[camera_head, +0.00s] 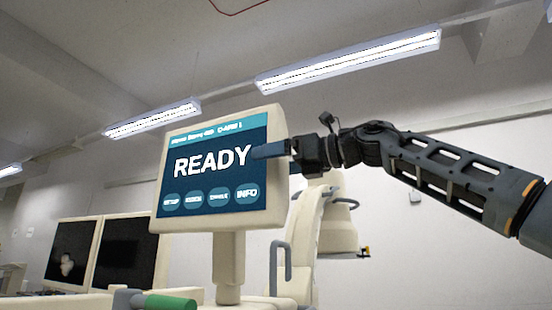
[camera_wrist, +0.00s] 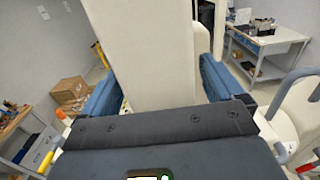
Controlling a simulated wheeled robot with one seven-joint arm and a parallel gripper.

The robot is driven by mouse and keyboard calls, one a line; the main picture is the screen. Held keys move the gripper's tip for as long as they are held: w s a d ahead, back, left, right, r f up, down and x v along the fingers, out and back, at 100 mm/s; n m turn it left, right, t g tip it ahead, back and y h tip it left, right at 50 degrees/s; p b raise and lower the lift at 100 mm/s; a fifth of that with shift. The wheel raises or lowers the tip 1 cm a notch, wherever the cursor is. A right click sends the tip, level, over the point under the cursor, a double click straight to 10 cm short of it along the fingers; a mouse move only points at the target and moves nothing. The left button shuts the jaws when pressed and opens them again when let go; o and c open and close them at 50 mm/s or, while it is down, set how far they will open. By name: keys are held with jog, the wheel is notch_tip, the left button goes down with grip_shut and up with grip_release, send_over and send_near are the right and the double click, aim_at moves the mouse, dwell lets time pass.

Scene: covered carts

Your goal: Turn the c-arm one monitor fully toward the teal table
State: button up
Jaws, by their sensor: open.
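The C-arm 1 monitor (camera_head: 212,165) is a cream-framed screen on a post, showing "READY" and several buttons. It faces toward the head camera, turned slightly left. My gripper (camera_head: 272,150) is at its right edge, with one blue finger in front of the screen; the other finger is hidden behind the monitor in this view. In the wrist view the cream monitor edge (camera_wrist: 150,45) stands between the two open blue fingers, with a visible gap on at least the right side. Whether a finger touches it I cannot tell. I cannot identify a teal table.
Two dark screens (camera_head: 98,255) stand at lower left. A green-ended cylinder (camera_head: 170,303) is below the monitor. The cream C-arm machine (camera_head: 302,250) stands behind. In the wrist view, a white-topped table (camera_wrist: 268,40) is at upper right and cardboard boxes (camera_wrist: 70,92) at left.

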jog(key=c, duration=1.4)
jog(key=shift+d, duration=0.15)
